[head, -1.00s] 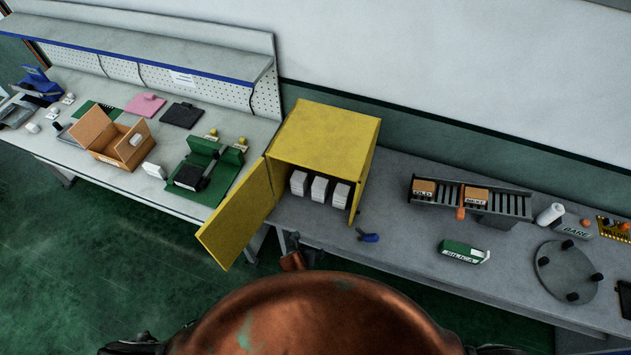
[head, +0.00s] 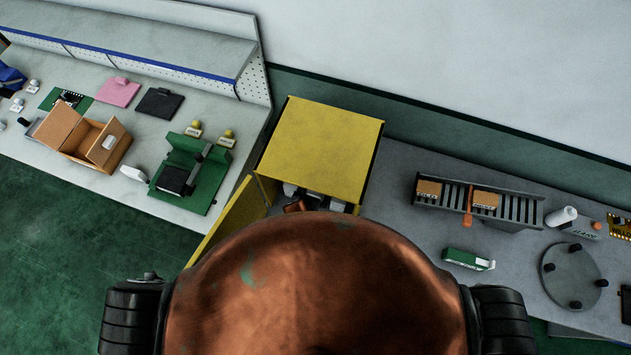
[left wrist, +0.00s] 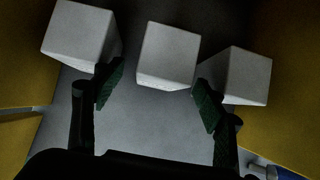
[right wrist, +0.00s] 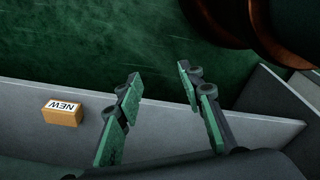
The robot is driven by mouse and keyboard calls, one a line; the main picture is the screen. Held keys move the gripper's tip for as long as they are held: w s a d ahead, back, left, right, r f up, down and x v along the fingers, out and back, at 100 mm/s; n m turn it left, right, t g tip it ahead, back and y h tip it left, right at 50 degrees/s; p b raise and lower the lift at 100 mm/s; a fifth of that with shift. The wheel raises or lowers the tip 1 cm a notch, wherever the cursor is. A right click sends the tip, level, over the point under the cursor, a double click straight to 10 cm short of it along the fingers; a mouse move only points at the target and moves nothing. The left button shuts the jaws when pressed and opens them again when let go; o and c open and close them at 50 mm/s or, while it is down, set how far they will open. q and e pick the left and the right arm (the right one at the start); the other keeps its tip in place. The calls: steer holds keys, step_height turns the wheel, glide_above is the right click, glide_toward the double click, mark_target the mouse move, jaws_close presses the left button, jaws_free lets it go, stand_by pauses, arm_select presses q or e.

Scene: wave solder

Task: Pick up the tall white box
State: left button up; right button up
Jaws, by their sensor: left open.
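Several white items show as three white boxes inside the yellow cabinet (head: 322,150). In the left wrist view they are a left box (left wrist: 78,36), a middle box (left wrist: 167,55) and a right box (left wrist: 246,76), seen from above. My left gripper (left wrist: 159,76) is open and empty, its fingers spread either side of the middle box's near end. I cannot tell whether the fingers touch any box. In the head view only slivers of the boxes show (head: 338,205); my copper body hides the rest. My right gripper (right wrist: 158,72) is open and empty.
The cabinet's yellow door (head: 232,215) stands open at its left. Right of the cabinet, the grey bench holds a rack (head: 470,203), a green-and-white carton (head: 468,259) and a round plate (head: 570,275). A small box marked NEW (right wrist: 63,112) shows in the right wrist view.

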arm_select(q)
step_height(320, 180, down, 2)
steer(key=b, duration=0.3)
steer(key=shift+w+d, duration=0.1)
steer(key=shift+w, duration=0.05)
arm_select(e)
steer(key=s+f, duration=0.4)
steer(key=s, duration=0.4)
arm_select(q)
steer(key=b+x, duration=0.2)
steer(key=b, duration=0.1)
steer(key=shift+w+d+f+b, duration=0.2)
steer(key=shift+f+b, duration=0.05)
steer(key=shift+b, duration=0.15)
steer(key=shift+b+x, duration=0.8)
steer(key=shift+b, duration=0.15)
steer(key=shift+w+f+b, duration=0.25)
steer(key=shift+w+b, duration=0.1)
steer(key=shift+b, duration=0.3)
steer(key=c, duration=1.6)
arm_select(e)
steer(key=w+f, duration=0.3)
steer(key=f, duration=0.3)
steer(key=shift+w+d+f, duration=0.2)
